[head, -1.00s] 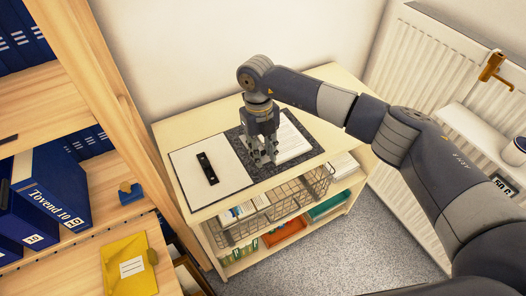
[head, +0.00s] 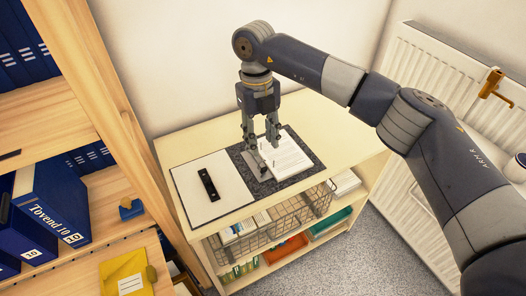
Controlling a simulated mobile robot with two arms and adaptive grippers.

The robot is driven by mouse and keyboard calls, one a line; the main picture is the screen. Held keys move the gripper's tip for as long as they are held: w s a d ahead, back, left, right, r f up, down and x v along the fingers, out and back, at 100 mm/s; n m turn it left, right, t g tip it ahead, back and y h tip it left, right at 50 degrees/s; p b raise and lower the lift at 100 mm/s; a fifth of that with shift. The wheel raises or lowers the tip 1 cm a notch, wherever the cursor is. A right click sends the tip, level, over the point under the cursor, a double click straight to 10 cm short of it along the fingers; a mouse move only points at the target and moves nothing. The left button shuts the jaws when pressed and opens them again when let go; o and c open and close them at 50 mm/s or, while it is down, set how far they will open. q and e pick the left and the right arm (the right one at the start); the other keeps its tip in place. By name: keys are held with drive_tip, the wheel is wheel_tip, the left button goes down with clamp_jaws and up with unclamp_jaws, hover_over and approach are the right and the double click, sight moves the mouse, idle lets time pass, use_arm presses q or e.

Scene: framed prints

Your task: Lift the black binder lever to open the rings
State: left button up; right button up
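An open binder lies flat on top of a low cabinet. Its left side is a white inner cover (head: 232,177) with a black bar (head: 208,184) on it. Its right side is a dark speckled cover (head: 309,164) under a stack of white paper (head: 286,155). A grey metal ring mechanism (head: 257,163) sits between the two sides, partly hidden by my gripper; I cannot make out the black lever. My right gripper (head: 262,143) points down over the mechanism, fingers apart, with nothing seen between them. Whether a fingertip touches is unclear. My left gripper is not in view.
The cabinet top (head: 345,142) is clear right of the binder. A wire basket (head: 275,222) hangs below its front edge. A wooden shelf with a blue binder (head: 52,205) and a yellow envelope (head: 124,276) stands at left. A radiator (head: 425,85) is at right.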

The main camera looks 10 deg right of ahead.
drive_tip(key=shift+r, duration=0.6)
